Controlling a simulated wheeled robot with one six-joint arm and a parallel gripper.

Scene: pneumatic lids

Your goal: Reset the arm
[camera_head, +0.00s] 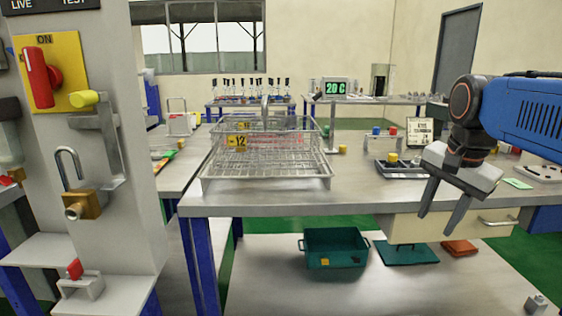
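My gripper (443,205) hangs from my blue arm on the right side of the head view. Its two dark fingers point down and stand apart, with nothing between them. It is in front of the right part of the grey workbench (230,204), in front of a drawer with a handle (496,221). No held object shows.
A wire basket rack (265,165) stands on the bench at the middle. A dark tray (400,170) with a yellow piece is left of my gripper. A teal bin (335,248) sits on the lower shelf. A panel with a red switch (40,78) and a brass padlock (82,204) stands at left.

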